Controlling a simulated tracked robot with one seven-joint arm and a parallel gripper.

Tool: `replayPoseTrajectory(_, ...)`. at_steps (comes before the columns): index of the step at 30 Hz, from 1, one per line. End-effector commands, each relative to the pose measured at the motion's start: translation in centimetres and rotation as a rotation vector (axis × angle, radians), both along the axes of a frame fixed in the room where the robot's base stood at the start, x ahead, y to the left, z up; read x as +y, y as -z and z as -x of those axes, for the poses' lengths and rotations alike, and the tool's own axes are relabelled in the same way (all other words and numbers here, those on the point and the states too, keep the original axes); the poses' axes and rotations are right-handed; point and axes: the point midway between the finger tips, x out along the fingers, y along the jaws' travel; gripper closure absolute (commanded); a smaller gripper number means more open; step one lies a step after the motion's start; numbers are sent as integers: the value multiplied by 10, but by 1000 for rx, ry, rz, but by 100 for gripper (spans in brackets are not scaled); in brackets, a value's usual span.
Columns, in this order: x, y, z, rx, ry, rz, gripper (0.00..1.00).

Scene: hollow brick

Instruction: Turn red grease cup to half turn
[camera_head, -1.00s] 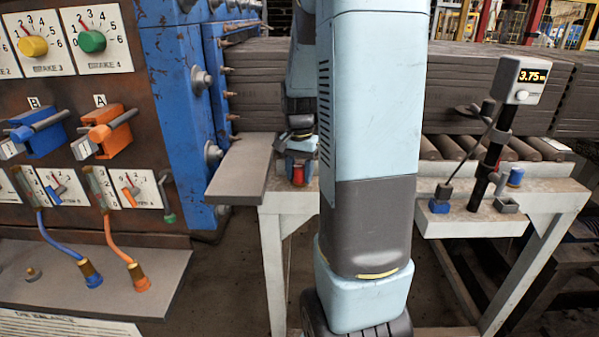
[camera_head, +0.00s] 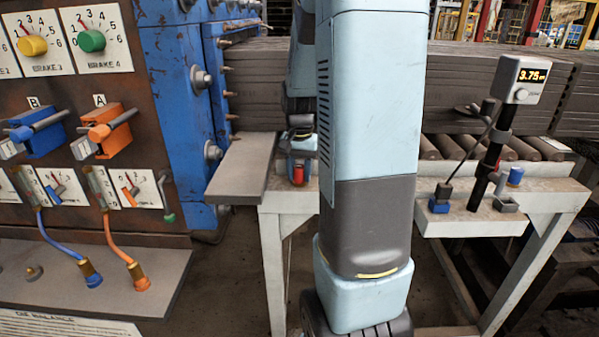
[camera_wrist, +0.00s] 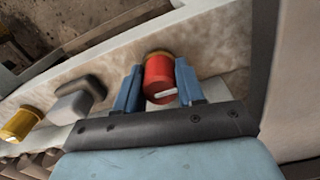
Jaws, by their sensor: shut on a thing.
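The red grease cup (camera_wrist: 161,78) sits between the blue fingers of my gripper (camera_wrist: 158,84) in the wrist view. A short white mark on its face lies nearly level, tilted slightly. A brass-coloured rim shows behind the red part. In the head view the red cup (camera_head: 298,175) is small, at the pale bench's left end, beside the grey plate. My gripper is shut on the cup; my arm hides much of the area around it.
A yellow cup (camera_wrist: 20,125) and a grey block (camera_wrist: 75,100) stand on the ledge left of my gripper. The control panel (camera_head: 90,100) with dials fills the left. A grey plate (camera_head: 240,170) juts out near the red cup. A gauge (camera_head: 520,80) reading about 3.75 stands at right.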

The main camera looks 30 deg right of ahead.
Motion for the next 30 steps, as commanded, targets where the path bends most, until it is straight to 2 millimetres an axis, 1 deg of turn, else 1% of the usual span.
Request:
replayPoseTrajectory(3,1,0,-1,-1,-1,0,92)
replayPoseTrajectory(4,1,0,-1,-1,-1,0,59)
replayPoseTrajectory(11,0,0,0,-1,0,0,37)
replayPoseTrajectory(18,0,0,0,-1,1,1,37)
replayPoseTrajectory(22,0,-7,-1,-2,0,1,37)
replayPoseTrajectory(26,0,-24,-1,-4,0,1,37)
replayPoseTrajectory(30,0,-52,-1,-4,-1,1,37)
